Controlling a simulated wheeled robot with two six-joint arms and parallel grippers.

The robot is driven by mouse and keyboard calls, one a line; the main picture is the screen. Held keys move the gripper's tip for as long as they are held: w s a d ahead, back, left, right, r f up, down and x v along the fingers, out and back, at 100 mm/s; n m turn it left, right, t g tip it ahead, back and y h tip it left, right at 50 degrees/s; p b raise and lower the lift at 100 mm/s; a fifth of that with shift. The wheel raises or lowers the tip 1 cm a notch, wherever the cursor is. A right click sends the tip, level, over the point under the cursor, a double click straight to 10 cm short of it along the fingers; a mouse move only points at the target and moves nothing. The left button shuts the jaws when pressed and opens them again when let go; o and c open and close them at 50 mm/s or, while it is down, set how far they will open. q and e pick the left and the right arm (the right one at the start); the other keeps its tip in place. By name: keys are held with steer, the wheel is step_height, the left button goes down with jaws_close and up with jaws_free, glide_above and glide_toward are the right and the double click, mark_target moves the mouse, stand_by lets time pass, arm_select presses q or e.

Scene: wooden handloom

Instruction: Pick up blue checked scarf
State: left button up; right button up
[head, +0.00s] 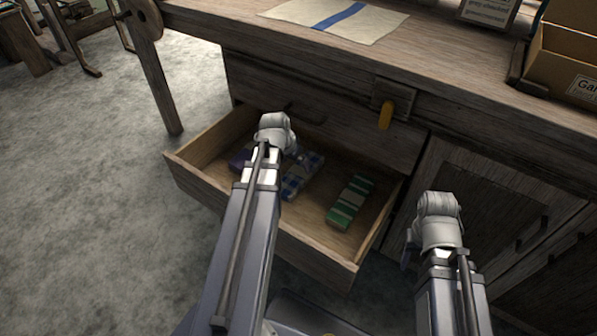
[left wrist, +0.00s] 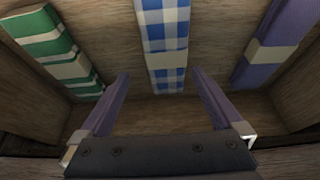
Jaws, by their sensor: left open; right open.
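The blue checked scarf (head: 299,178) lies folded in the open drawer, with a pale band around it. My left arm and wrist partly cover it in the head view. In the left wrist view the blue checked scarf (left wrist: 165,40) is at top centre, beyond and between the fingers. My left gripper (left wrist: 159,82) is open and empty, its two fingers spread wide and apart from the scarf. My right gripper (head: 408,254) hangs outside the drawer, to its right, mostly hidden behind its own wrist.
The wooden drawer (head: 258,230) also holds a green striped scarf (head: 351,201) on the right and a purple scarf (head: 240,159) on the left. Above are the tabletop (head: 228,15) with a cloth (head: 335,17) and a cardboard box (head: 565,60). Open floor lies left.

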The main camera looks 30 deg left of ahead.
mark_target(300, 171)
arm_select(q)
steer(key=shift+w+a+f, duration=0.3)
steer(key=shift+w+a, duration=0.1)
steer(key=shift+a, duration=0.2)
steer(key=b+x, duration=0.7)
steer(key=x, duration=0.1)
steer(key=shift+r, duration=0.2)
arm_select(e)
step_height(300, 171, down, 8)
steer(key=shift+w+a, duration=0.25)
steer(key=shift+w, duration=0.15)
arm_select(q)
steer(key=shift+c, duration=0.2)
arm_select(e)
steer(key=shift+r, duration=0.1)
arm_select(q)
steer(key=c, duration=1.1)
